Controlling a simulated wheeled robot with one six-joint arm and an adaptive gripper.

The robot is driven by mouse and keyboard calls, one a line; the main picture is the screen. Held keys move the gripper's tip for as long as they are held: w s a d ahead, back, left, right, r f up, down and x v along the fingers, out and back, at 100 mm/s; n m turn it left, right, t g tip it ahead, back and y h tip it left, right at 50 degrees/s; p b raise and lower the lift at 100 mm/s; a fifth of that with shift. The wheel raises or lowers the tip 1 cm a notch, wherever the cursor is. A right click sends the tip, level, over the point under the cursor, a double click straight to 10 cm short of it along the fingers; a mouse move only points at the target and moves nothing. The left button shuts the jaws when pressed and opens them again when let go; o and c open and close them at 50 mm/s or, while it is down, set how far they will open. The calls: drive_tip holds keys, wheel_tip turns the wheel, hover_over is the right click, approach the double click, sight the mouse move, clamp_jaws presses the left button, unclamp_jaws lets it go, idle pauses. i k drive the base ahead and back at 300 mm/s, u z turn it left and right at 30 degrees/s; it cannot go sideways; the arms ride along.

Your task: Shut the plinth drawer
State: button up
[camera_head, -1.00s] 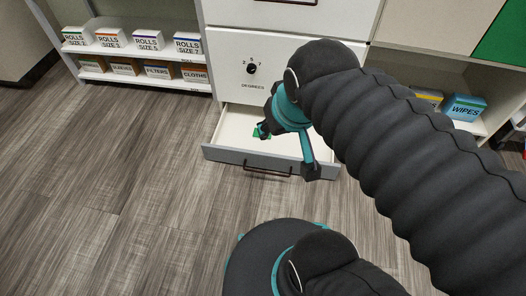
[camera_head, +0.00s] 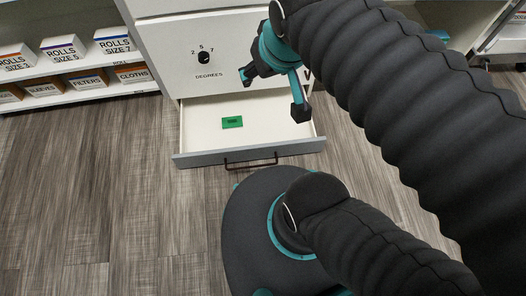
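The plinth drawer (camera_head: 200,132) stands pulled out at the foot of the white cabinet. Its grey front (camera_head: 212,156) carries a dark bar handle (camera_head: 251,163). A small green item (camera_head: 232,122) with dark lettering lies on the drawer floor. My gripper (camera_head: 271,91) is above the back right part of the drawer, near the cabinet face. Its fingers are spread apart with nothing between them. It is clear of the handle and the green item.
A dial (camera_head: 204,58) marked 2, 5, 7 and DEGREES is on the panel above the drawer. Shelves with labelled boxes, such as ROLLS (camera_head: 64,48) and FILTERS (camera_head: 88,79), stand at the left. The wood-look floor (camera_head: 110,190) is free left of the drawer.

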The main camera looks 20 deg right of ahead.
sight(268, 130)
drive_tip(key=k, duration=1)
drive_tip(key=u, duration=1.45)
drive_tip(key=i, duration=1.05)
drive_tip(key=z, duration=2.6)
